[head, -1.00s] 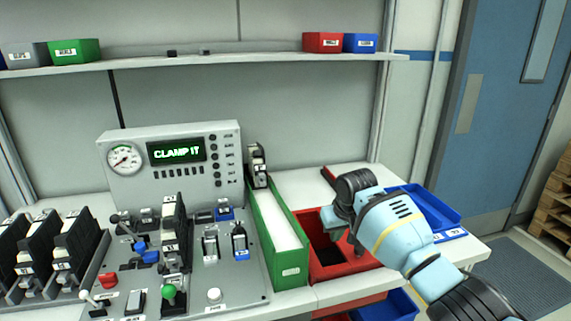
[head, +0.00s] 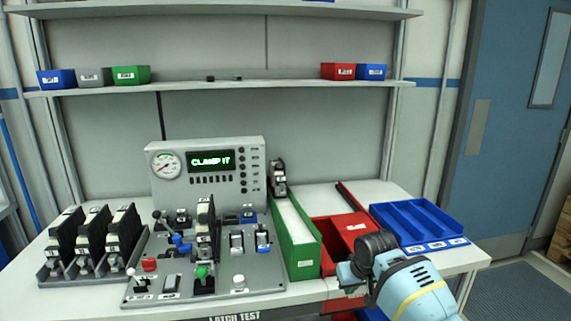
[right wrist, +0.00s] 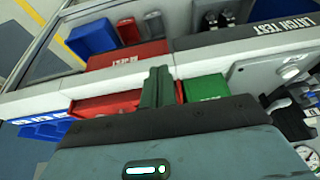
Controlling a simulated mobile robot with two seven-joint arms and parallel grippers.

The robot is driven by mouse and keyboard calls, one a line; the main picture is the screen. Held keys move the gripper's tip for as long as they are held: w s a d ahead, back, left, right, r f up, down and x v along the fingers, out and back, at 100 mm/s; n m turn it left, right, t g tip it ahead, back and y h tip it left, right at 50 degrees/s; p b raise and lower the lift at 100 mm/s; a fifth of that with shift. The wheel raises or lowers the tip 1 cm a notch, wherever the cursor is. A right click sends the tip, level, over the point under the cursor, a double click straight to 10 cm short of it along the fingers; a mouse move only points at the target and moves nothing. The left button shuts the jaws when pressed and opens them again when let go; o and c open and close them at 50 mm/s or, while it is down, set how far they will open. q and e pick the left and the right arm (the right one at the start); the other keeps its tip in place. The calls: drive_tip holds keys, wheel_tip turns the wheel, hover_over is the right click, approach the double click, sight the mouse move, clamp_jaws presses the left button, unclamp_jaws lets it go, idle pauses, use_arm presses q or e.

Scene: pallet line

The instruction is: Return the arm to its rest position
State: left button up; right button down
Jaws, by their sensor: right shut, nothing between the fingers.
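My right arm comes in from the lower right in the head view. Its right gripper (head: 346,276) is at the front of the red bin (head: 326,232) and covers part of it. In the right wrist view, the dark fingers (right wrist: 157,88) are together with nothing between them. The red bin also shows there (right wrist: 105,106), beside the end of the green bin (right wrist: 206,88). My left gripper is not in view.
A blue tray (head: 418,222) is at the right end of the bench. A shelf (head: 270,85) with small bins runs above.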

drive_tip(key=s+a+f+t+y, duration=0.2)
drive_tip(key=s+a+f, duration=0.1)
drive_tip(key=s+f, duration=1.65)
drive_tip(key=s+d+f+t, duration=0.1)
drive_tip(key=s+d, duration=0.2)
drive_tip(key=s, duration=1)
drive_tip(key=s+d+f+t+h, duration=0.1)
drive_tip(key=s+d, duration=0.2)
drive_tip(key=s, duration=1)
drive_tip(key=shift+d+t, duration=0.25)
drive_tip(key=shift+t, duration=0.15)
drive_tip(key=shift+s+f, duration=0.1)
drive_tip(key=shift+a, duration=0.1)
